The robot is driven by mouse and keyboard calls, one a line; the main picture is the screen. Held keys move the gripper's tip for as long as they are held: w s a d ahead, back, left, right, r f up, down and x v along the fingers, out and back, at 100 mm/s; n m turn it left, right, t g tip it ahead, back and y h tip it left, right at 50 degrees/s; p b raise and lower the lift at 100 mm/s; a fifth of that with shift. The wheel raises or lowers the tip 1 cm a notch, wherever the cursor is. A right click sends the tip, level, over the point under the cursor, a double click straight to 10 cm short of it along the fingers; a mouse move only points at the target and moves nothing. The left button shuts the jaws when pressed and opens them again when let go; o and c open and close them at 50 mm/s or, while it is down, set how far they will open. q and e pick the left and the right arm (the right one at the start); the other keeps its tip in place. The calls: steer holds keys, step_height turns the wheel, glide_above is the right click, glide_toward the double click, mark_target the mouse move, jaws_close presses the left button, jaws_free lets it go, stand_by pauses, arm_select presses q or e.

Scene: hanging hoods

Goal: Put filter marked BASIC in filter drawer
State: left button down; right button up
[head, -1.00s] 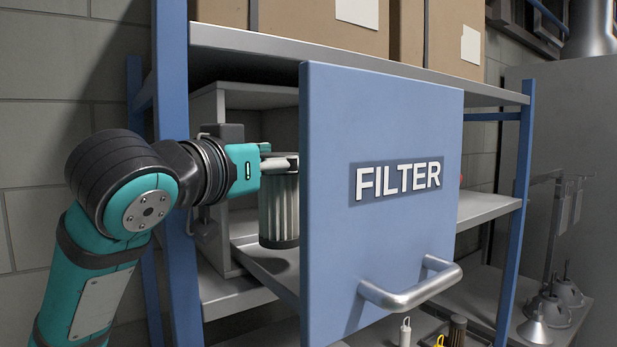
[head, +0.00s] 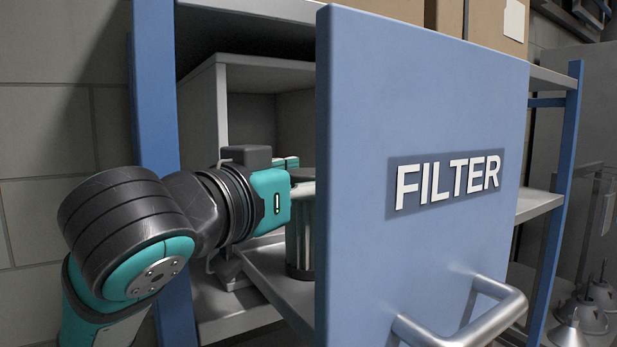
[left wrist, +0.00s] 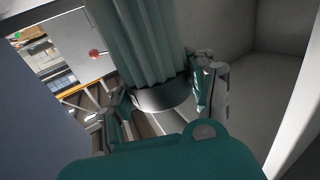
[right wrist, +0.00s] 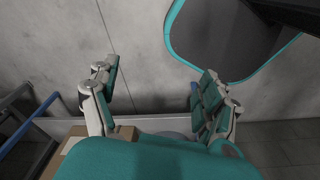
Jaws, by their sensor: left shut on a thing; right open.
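The filter drawer is pulled out; its blue front panel (head: 420,250) reads FILTER and has a metal handle (head: 465,318). A grey cylindrical pleated filter (head: 300,240) stands upright behind the panel, over the drawer's tray (head: 268,275), partly hidden by the panel. My left gripper (head: 300,190) is shut on the top of the filter. In the left wrist view the filter (left wrist: 140,45) shows between the fingers (left wrist: 165,105). No BASIC marking is visible, and I cannot tell whether the filter's base touches the tray. My right gripper (right wrist: 155,95) is open and empty, near a plain wall.
Blue shelf posts (head: 157,100) stand beside my left arm. A grey compartment (head: 250,120) lies behind the drawer. Boxes (head: 490,22) sit on the shelf above. Metal lamp-like hoods (head: 590,300) are at the lower right.

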arm_select(q)
steer(key=shift+s+d+f, duration=0.15)
steer(key=c, duration=0.5)
jaws_free()
steer(key=shift+w, duration=0.2)
steer(key=shift+o, duration=0.5)
steer(key=shift+w+f, duration=0.1)
steer(key=shift+w, duration=0.05)
steer(key=shift+r, duration=0.5)
steer(key=b+v, duration=0.3)
steer(key=v, duration=0.4)
steer(key=shift+s+a+f+b, duration=0.2)
steer(key=shift+s+f+b, duration=0.05)
steer(key=shift+s+b, duration=0.05)
arm_select(e)
steer(key=s+f, duration=0.1)
steer(key=f, duration=0.1)
steer(key=s+f, duration=0.1)
steer(key=f, duration=0.1)
steer(key=shift+s+d, duration=0.2)
